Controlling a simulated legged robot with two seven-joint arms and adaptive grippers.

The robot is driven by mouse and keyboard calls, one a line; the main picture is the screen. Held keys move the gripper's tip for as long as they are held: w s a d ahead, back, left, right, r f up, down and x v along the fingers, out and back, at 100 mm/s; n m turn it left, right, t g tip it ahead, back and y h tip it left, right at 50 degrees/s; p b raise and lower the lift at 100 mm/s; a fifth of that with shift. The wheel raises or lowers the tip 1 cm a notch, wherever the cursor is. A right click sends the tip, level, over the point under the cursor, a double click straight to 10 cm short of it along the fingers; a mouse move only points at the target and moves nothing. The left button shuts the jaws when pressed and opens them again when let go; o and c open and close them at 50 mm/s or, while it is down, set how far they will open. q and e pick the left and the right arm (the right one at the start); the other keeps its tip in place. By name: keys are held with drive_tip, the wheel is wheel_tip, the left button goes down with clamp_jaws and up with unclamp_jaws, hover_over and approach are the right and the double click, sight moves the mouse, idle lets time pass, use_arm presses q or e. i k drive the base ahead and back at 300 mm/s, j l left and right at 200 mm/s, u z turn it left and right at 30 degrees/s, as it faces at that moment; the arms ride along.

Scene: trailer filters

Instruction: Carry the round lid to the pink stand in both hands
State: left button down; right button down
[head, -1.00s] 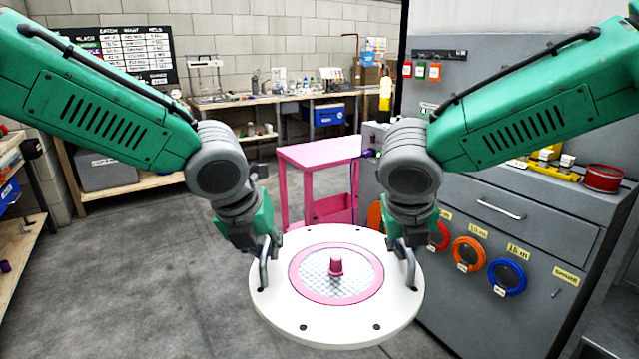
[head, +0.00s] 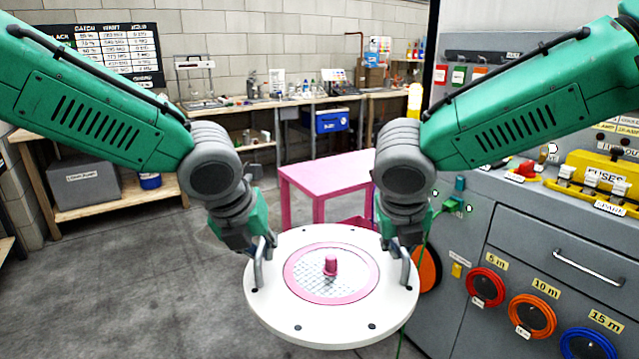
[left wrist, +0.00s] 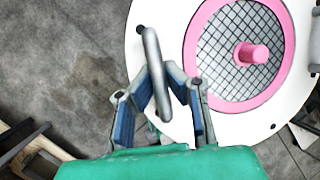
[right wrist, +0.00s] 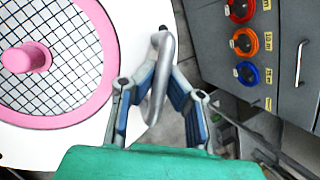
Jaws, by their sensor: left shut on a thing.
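The round lid (head: 335,335) is white with a pink ring, a mesh centre and a pink knob. It is held roughly level in front of me, off the floor. My left gripper (head: 262,248) is shut on its left handle, also seen in the left wrist view (left wrist: 155,75). My right gripper (head: 405,246) is shut on its right handle, which shows between the fingers in the right wrist view (right wrist: 160,80). The pink stand (head: 330,176) is beyond the lid, with a bare flat top; its lower part is partly hidden by the lid and my right arm.
A grey cabinet (head: 520,255) with coloured cable reels stands close on the right, and a green cable hangs near it. A workbench (head: 270,101) runs along the back wall. A wooden shelf (head: 120,207) is at the left. The grey floor (head: 130,290) at left is clear.

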sight(345, 169)
drive_tip(key=i, duration=2.25)
drive_tip(key=i+z, duration=0.2)
drive_tip(key=i, duration=0.15)
drive_tip(key=i+j+z, duration=0.25)
drive_tip(key=i+l, duration=0.1)
